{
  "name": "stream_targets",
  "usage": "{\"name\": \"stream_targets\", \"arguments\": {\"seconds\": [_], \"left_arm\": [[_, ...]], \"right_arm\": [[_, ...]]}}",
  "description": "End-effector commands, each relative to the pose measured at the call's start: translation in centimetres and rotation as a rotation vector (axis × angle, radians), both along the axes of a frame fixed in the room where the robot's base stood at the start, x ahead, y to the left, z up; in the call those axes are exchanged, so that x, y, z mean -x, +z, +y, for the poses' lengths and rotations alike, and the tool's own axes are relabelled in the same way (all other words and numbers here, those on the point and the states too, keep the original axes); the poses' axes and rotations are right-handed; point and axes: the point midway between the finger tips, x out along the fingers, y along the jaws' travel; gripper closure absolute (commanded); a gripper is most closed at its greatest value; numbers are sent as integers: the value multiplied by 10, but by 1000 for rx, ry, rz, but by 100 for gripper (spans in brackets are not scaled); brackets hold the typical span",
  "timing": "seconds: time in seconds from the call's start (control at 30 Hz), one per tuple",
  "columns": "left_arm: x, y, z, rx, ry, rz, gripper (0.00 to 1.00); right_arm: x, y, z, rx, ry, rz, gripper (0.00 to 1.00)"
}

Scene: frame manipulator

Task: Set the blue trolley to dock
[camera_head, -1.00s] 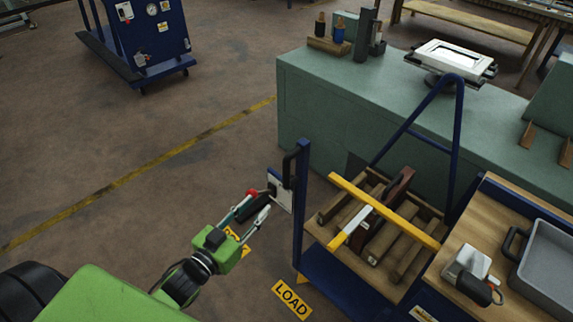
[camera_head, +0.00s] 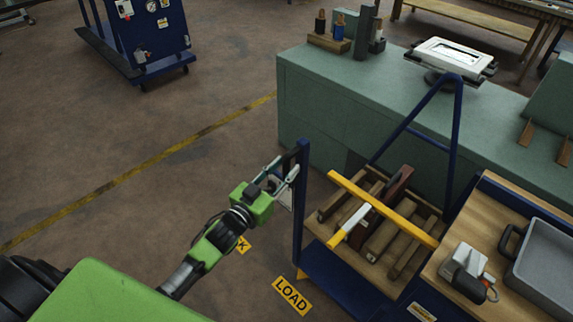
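The blue trolley (camera_head: 301,222) has blue posts and a wooden deck with several wooden pieces lying on it. It stands at the right of the yellow floor sign LOAD (camera_head: 292,298). A white plate is fixed near its left post, mostly behind my gripper. My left gripper (camera_head: 284,169) is at the top of that post, where the black handle is. Its two fingers look apart, and the handle is largely hidden by them. A second yellow floor sign (camera_head: 243,244), ending in K, is partly covered by my arm. My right gripper is not in view.
A yellow bar (camera_head: 384,210) lies across the trolley. A green bench (camera_head: 340,100) stands close behind it, and a wooden-topped table (camera_head: 455,240) at its right. Another blue cart (camera_head: 140,40) is at the upper left. Floor on the left is clear.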

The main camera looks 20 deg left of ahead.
Motion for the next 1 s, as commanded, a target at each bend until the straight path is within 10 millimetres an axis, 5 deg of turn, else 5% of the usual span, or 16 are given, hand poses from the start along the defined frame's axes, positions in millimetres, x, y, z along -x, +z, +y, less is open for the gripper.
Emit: {"name": "stream_targets", "arguments": {"seconds": [0.47,0.6,1.0], "left_arm": [[-14,0,-4,1,-1,1,69],[-14,0,-3,0,-1,1,100],[-17,0,4,-3,0,-1,100]], "right_arm": [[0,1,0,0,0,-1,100],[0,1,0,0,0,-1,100],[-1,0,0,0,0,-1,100]]}}
